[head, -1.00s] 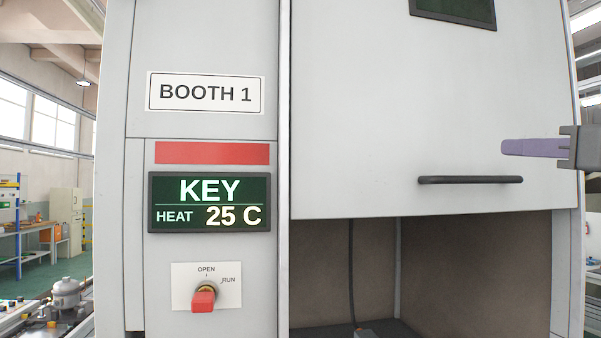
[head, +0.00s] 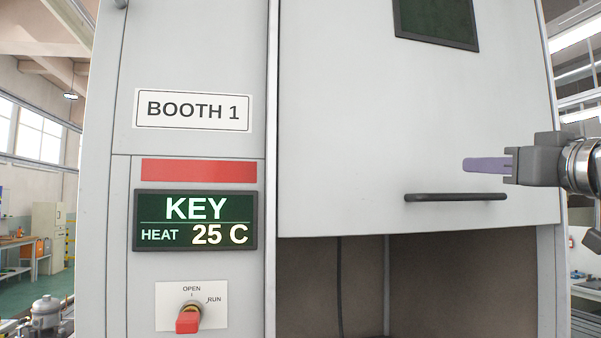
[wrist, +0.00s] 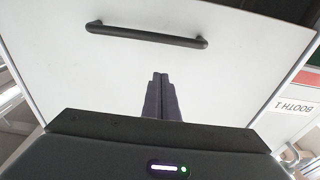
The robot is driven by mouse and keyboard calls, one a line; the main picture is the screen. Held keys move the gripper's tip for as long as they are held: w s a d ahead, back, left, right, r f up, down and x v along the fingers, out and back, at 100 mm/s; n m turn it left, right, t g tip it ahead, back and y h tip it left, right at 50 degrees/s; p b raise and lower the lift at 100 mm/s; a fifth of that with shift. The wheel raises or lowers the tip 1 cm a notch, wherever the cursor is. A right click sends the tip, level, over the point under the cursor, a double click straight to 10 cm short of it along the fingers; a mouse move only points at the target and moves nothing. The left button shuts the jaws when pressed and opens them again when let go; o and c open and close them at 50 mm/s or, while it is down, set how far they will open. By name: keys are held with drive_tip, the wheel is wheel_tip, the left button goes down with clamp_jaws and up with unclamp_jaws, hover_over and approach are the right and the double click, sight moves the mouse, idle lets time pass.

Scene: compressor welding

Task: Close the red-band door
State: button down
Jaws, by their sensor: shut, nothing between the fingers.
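The red-band booth's door (head: 350,120) is a pale grey panel with a dark window near its top. It is partly raised, and a dark opening (head: 440,285) shows below its lower edge. A black bar handle (head: 455,197) runs across the lower part of the door; it also shows in the wrist view (wrist: 146,34). My gripper (head: 466,165) is shut and empty, in front of the door and a little above the handle in the head view. In the wrist view my gripper's fingers (wrist: 160,78) are together and point toward the handle, with a gap between.
Left of the door are a BOOTH 1 sign (head: 193,110), a red band (head: 199,171), a display (head: 195,220) reading KEY, HEAT 25 C, and a red key switch (head: 188,320) near OPEN. A workbench (head: 15,250) stands far left.

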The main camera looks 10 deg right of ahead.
drive_tip(key=w+f, duration=0.1)
drive_tip(key=w, duration=0.1)
drive_tip(key=w+f, duration=0.2)
drive_tip(key=shift+w+f, duration=0.15)
drive_tip(key=shift+w, duration=0.05)
idle(0.6)
